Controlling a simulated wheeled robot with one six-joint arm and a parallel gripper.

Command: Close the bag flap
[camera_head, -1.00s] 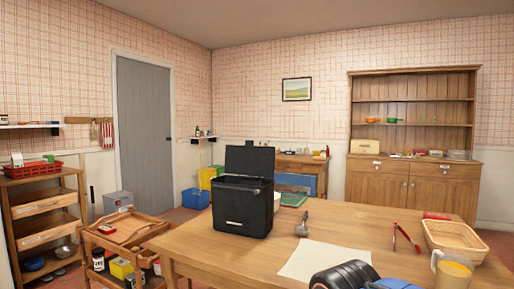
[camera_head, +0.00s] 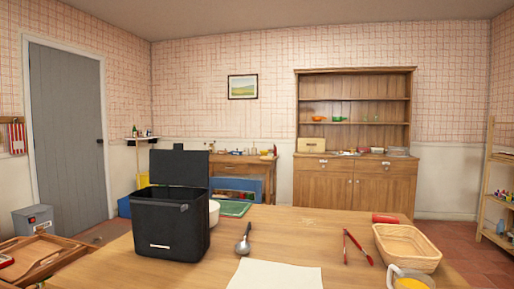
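The black bag (camera_head: 172,226) stands upright on the left part of the wooden table (camera_head: 300,228). Its flap (camera_head: 180,167) is raised and stands up at the back of the bag, so the bag is open. A small pale label is on the bag's front. My gripper is not in view.
On the table are a white bowl behind the bag, a metal ladle (camera_head: 244,240), a white sheet (camera_head: 275,275), red tongs (camera_head: 357,247), a red box (camera_head: 385,219), a wicker basket (camera_head: 407,246) and a yellow-filled mug (camera_head: 409,279). A wooden tray (camera_head: 45,258) is at left.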

